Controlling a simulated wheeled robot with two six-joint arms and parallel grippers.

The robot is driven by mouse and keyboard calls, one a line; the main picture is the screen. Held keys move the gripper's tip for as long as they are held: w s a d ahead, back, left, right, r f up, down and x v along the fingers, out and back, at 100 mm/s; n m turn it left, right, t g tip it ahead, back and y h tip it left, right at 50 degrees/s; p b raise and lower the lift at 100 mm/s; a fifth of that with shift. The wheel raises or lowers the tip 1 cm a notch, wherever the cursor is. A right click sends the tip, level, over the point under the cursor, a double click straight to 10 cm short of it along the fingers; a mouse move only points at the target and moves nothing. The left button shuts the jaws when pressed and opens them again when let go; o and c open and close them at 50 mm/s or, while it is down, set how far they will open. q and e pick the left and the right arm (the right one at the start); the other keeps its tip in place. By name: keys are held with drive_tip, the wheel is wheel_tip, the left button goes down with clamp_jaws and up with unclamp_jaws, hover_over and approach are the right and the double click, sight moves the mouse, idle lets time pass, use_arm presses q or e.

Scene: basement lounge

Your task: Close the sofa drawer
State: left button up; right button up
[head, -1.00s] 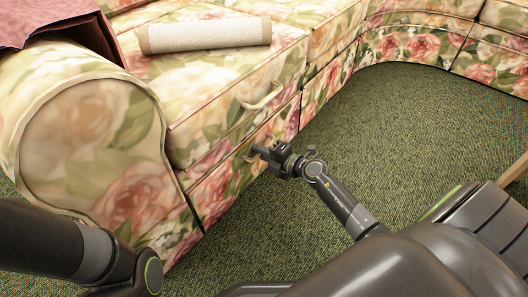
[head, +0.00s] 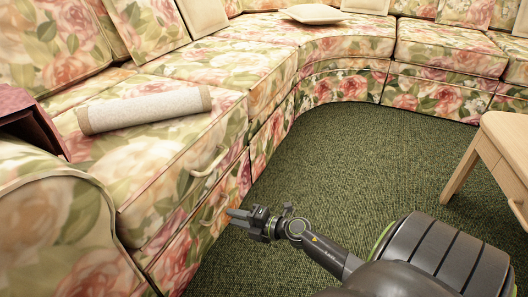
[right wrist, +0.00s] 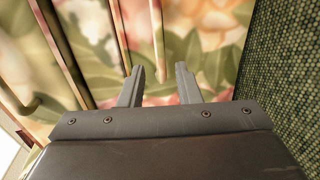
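The floral sofa has a lower front panel (head: 183,257), which looks like the drawer front, below the seat. A pale curved handle (head: 213,210) shows on this panel, and another handle (head: 209,163) sits higher, on the seat section. How far the drawer stands out is hard to tell. My right gripper (head: 233,213) is at the lower handle, pointing at the panel. In the right wrist view its two fingers (right wrist: 159,84) are apart, with a thin pale bar, seemingly the handle (right wrist: 157,35), between them. Contact is unclear. My left gripper is out of view.
A rolled light mat (head: 145,110) lies on the seat, with a dark red object (head: 32,122) at the left arm end. A wooden table (head: 490,150) stands at the right. Green carpet (head: 340,165) is clear in between.

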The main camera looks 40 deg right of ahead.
drive_tip(key=p+v, duration=0.1)
drive_tip(key=v, duration=0.8)
drive_tip(key=shift+s+d, duration=0.2)
drive_tip(key=shift+s, duration=0.15)
